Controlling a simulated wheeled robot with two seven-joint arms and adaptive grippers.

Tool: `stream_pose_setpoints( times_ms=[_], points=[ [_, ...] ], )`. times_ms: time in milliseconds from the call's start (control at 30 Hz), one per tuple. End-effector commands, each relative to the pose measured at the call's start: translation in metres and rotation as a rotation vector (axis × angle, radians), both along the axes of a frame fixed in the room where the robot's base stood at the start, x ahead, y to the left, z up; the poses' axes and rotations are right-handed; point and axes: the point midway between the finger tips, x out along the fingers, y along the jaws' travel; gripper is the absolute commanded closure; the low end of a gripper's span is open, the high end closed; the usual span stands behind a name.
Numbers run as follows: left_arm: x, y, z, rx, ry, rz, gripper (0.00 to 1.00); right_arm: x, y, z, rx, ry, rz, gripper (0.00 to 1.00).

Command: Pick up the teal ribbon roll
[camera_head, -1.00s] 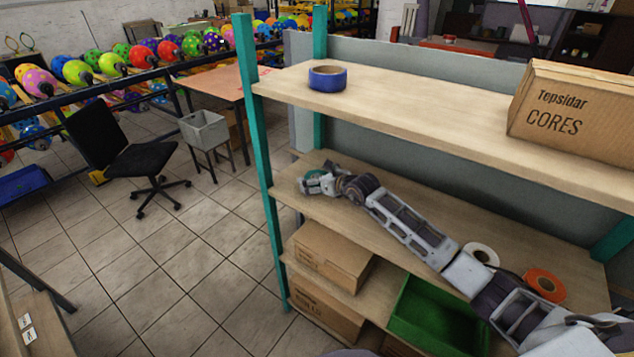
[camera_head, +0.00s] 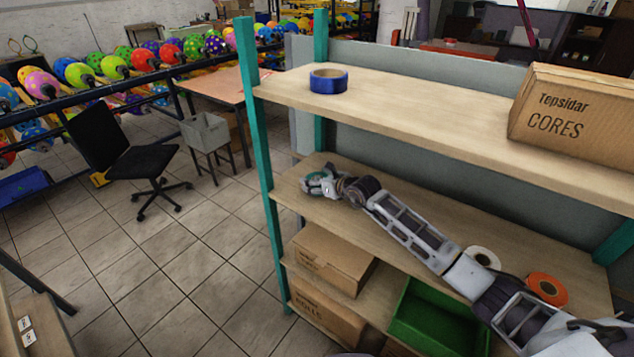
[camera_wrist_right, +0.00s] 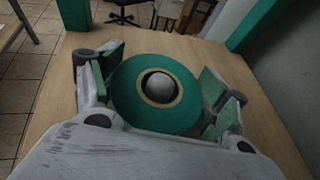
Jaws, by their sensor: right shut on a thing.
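The teal ribbon roll (camera_wrist_right: 128,78) lies between the green-padded fingers of my right gripper (camera_wrist_right: 157,88) in the right wrist view, with its round core hole facing the camera. In the head view my right gripper (camera_head: 322,184) is at the left end of the middle shelf (camera_head: 400,222), shut on the roll. Only a little teal of the roll shows there; the gripper hides the rest. I cannot tell whether the roll still touches the shelf board. My left gripper is not in view.
A blue roll (camera_head: 328,86) and a cardboard box (camera_head: 580,115) stand on the top shelf (camera_head: 420,110). A white roll (camera_head: 484,257) and an orange roll (camera_head: 546,289) lie near my right arm. A teal post (camera_head: 254,150) stands left of the gripper. A green bin (camera_head: 430,325) is below.

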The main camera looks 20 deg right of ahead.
Motion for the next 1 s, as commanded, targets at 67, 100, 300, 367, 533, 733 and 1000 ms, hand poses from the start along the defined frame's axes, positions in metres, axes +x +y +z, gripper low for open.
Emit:
stream_pose_setpoints(
  times_ms=[67,100,300,367,533,733,1000],
  points=[
    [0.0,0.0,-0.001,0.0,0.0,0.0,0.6,0.001,0.0,0.006,0.002,-0.004,0.0,0.51],
    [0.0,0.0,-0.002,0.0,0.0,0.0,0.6,0.001,0.0,0.009,0.001,-0.004,0.0,0.51],
    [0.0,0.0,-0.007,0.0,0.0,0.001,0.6,0.001,0.0,0.033,0.001,-0.006,0.0,0.51],
    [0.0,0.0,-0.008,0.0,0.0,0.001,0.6,0.001,0.0,0.041,0.0,-0.005,0.001,0.51],
    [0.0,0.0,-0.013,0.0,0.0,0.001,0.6,0.001,0.0,0.067,0.001,-0.005,-0.001,0.51],
    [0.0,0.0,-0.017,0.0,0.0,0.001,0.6,0.0,0.0,0.089,0.0,-0.003,0.0,0.51],
    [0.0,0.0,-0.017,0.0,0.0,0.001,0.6,0.0,0.0,0.098,0.001,-0.002,0.0,0.51]
  ],
)
